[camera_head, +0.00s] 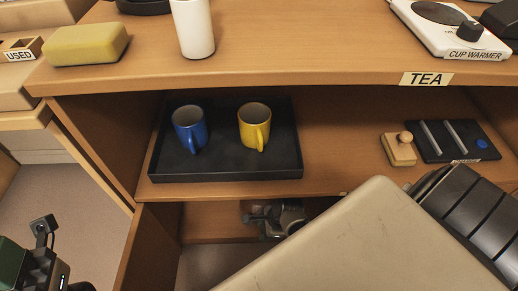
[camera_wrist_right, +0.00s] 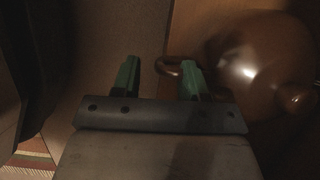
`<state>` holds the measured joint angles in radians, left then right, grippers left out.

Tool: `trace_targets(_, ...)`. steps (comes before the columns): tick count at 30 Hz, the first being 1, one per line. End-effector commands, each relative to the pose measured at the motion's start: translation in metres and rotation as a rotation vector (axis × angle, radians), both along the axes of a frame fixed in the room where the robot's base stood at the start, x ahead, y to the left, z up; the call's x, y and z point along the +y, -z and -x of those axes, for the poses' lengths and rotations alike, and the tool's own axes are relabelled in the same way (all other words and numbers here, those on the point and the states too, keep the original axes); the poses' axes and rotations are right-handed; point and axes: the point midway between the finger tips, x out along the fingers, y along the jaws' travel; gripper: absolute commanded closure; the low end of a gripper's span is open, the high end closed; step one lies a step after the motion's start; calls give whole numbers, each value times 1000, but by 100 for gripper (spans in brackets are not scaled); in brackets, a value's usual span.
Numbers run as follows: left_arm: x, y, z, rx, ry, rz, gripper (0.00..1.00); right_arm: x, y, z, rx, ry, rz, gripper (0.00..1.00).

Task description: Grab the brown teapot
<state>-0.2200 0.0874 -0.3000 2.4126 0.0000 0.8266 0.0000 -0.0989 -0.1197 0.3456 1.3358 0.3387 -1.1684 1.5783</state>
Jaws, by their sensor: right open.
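The brown teapot (camera_wrist_right: 250,65) fills the right of the right wrist view, glossy, with a round knob on its lid. Its loop handle (camera_wrist_right: 168,66) points left, and its end shows between the two green fingertips of my right gripper (camera_wrist_right: 158,80). The right finger overlaps the handle; I cannot tell whether they touch. The gripper is open. In the head view the right gripper (camera_head: 275,216) is in the dark lower compartment, partly hidden by shelf and arm; the teapot cannot be made out clearly there. Part of my left gripper (camera_head: 40,265) shows at the bottom left, its jaws unclear.
The shelf above holds a black tray (camera_head: 225,176) with a blue mug (camera_head: 189,130) and a yellow mug (camera_head: 254,122). A wooden block (camera_head: 398,151) and a dark panel (camera_head: 470,150) stand right. On top are a sponge (camera_head: 85,44), white cup (camera_head: 193,28) and cup warmer (camera_head: 440,35).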

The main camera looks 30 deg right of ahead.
Motion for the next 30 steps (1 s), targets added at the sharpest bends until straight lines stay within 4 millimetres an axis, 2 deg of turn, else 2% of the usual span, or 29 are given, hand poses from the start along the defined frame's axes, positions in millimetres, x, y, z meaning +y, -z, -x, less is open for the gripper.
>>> trace_targets(1,0,2,-1,-18,-1,-1,57,2,10,-1,1,0,0,57)
trace_targets(3,-1,-1,-3,-32,-2,-2,57,4,15,-2,0,0,0,57)
trace_targets(13,-1,-6,-4,-41,-2,-4,57,6,16,-3,0,0,1,57)
trace_targets(22,-1,-6,-4,-41,-2,-4,57,6,16,-3,0,0,1,100)
trace_targets(30,-1,-6,-4,-41,-2,-4,57,5,15,-4,-3,0,1,100)
